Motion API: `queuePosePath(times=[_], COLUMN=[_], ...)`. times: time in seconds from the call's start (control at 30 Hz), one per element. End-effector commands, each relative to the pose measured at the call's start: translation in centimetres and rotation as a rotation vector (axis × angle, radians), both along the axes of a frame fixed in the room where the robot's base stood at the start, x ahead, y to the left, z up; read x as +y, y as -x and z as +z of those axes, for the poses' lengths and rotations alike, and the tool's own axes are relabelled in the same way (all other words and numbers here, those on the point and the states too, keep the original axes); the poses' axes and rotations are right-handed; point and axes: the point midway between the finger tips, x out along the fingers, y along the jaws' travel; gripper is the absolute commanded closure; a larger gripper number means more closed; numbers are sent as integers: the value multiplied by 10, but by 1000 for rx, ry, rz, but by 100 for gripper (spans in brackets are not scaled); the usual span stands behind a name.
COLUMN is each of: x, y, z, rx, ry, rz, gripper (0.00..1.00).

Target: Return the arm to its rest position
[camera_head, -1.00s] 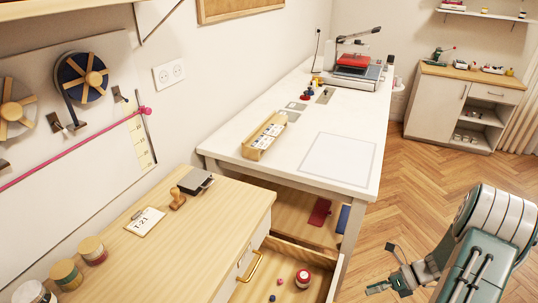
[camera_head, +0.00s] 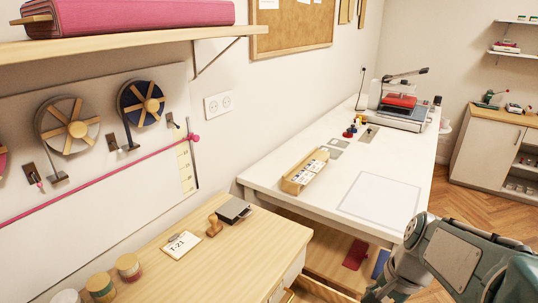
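My arm reaches in from the bottom right corner of the head view, its grey-green and white links in front of the white table's near right corner. My gripper (camera_head: 376,292) is at the bottom edge, below the arm's joint and partly cut off by the frame. Its fingers are not clear enough to tell open from shut. I see nothing held in the part that shows.
A white table (camera_head: 278,172) carries a wooden card box (camera_head: 304,171) and a press (camera_head: 402,108). A shelf (camera_head: 110,45) hangs above. A side cabinet (camera_head: 486,150) stands far right; floor shows before it.

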Motion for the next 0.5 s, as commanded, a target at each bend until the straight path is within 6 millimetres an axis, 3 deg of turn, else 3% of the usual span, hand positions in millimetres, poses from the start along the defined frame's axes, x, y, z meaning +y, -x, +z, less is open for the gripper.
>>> queuePosePath(times=[0.2, 0.5], x=[29, 53], y=[28, 66], z=[35, 66], rx=[-191, -422], ry=[165, 387], rz=[328, 726], gripper=[50, 50])
